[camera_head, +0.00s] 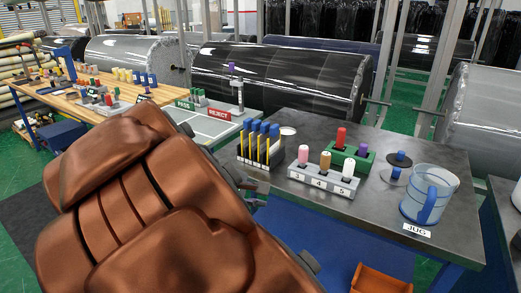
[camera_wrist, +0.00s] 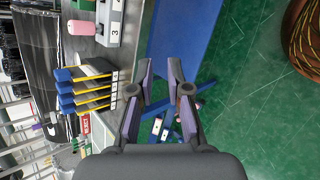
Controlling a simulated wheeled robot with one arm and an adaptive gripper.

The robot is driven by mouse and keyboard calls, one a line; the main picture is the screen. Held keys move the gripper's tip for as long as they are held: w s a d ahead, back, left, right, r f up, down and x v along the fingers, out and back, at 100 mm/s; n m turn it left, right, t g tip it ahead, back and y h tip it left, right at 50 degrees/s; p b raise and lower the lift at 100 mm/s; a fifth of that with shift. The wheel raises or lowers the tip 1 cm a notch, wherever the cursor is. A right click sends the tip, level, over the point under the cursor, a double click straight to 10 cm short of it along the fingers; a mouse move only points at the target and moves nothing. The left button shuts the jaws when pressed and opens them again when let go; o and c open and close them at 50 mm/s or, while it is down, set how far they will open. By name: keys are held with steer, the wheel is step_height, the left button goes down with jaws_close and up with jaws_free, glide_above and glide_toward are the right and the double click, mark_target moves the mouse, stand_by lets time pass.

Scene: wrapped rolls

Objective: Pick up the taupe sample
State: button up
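A grey block numbered 3, 4 and 5 (camera_head: 321,182) stands on the dark table. It holds a pink sample (camera_head: 303,154), a brownish-tan sample (camera_head: 325,160) in the middle and a white sample (camera_head: 348,168). The middle one looks nearest to taupe. In the wrist view, the block's end marked 3 (camera_wrist: 114,24) and the pink sample (camera_wrist: 81,28) show at the top left; the tan one is not visible there. My gripper (camera_wrist: 161,73) is open and empty, beyond the table's front edge and apart from the samples. The head view does not show its fingers clearly.
Blue-topped yellow tools stand in a rack (camera_head: 254,163) left of the block. A green block (camera_head: 350,160) with red and purple samples stands behind it. A clear jug (camera_head: 428,194) is at right. An orange bin (camera_head: 381,280) sits below the table.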

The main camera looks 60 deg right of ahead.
steer(key=w+d+r+n+h+b, duration=0.1)
steer(key=w+d+n+h+b, duration=0.45)
steer(key=d, duration=0.65)
steer(key=w+d+f+n+t+h+b, duration=0.1)
steer(key=w+d+n, duration=0.1)
steer(key=w+n, duration=0.1)
steer(key=w+d+f+n+t+h+b, duration=0.1)
steer(key=w+d+n, duration=0.2)
steer(key=w+n, duration=0.1)
steer(key=w+d+f+n+t+h+b, duration=0.1)
steer(key=w+d+f+n, duration=0.1)
steer(key=w+n, duration=0.1)
steer(key=shift+w+d+f+b, duration=0.1)
steer(key=shift+w+d+b, duration=0.1)
steer(key=shift+w, duration=0.15)
steer(key=shift+w+d+b, duration=0.1)
steer(key=shift+w+b, duration=0.1)
steer(key=shift+w, duration=0.1)
steer(key=shift+w+d+n, duration=0.1)
steer(key=shift+d+n, duration=0.05)
steer(key=shift+n, duration=0.1)
glide_above(260, 162)
steer(key=shift+d, duration=0.1)
steer(key=shift+w+d+r, duration=0.1)
steer(key=shift+d+r, duration=0.1)
steer(key=shift+d, duration=1.15)
steer(key=shift+w+d+r, duration=0.1)
steer(key=shift+d+r, duration=0.1)
steer(key=shift+d, duration=1.15)
jaws_close()
